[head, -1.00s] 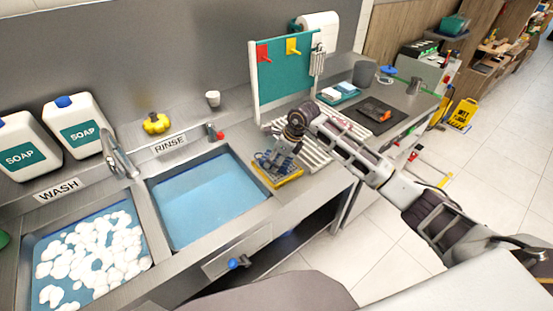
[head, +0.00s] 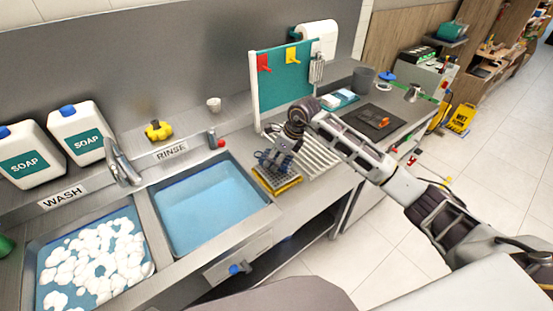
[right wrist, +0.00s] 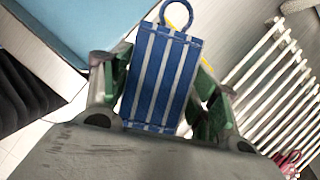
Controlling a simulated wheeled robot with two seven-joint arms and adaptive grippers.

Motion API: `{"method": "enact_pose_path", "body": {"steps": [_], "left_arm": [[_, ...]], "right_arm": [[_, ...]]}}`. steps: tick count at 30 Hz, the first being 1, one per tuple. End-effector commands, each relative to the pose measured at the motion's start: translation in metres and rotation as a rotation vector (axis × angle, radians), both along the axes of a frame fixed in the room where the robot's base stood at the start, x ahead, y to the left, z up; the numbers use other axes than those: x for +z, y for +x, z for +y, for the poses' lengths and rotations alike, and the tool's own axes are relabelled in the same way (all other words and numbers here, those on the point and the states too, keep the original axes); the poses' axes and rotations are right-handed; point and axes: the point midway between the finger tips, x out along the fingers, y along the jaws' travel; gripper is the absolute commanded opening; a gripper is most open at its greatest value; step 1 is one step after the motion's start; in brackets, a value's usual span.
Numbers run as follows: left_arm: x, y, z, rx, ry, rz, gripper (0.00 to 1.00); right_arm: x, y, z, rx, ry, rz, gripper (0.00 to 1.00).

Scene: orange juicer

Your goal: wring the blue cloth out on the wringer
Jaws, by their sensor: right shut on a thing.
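The blue cloth (right wrist: 152,75), striped white with a blue loop at one end, is between the fingers of my right gripper (right wrist: 158,88) in the right wrist view. In the head view my right gripper (head: 274,160) is shut on it above the yellow-edged wringer (head: 287,188), which stands to the right of the rinse sink. The cloth shows only small and dark there, partly covered by the fingers. I cannot tell whether it touches the wringer. My left gripper is not in view.
The rinse sink (head: 206,205) holds blue water; the wash sink (head: 98,262) holds foam. A slatted drying rack (head: 318,158) lies right of the wringer. A teal board with hooks (head: 285,80) stands behind. Soap jugs (head: 76,135) and a tap (head: 122,165) are at left.

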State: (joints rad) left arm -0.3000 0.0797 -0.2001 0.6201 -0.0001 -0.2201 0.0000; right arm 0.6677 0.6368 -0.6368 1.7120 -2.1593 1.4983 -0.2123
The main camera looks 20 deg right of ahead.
Motion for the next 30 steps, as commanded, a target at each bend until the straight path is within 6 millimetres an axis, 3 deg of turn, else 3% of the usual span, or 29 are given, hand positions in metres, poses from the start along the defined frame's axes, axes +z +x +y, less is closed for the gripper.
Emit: {"method": "enact_pose_path", "body": {"steps": [14, 30], "left_arm": [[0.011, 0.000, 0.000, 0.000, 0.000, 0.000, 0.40], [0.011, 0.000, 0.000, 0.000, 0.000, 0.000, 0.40]], "right_arm": [[0.023, 0.000, 0.000, 0.001, -0.002, 0.000, 0.41], [0.024, 0.000, 0.000, 0.000, -0.001, 0.001, 0.41]]}}
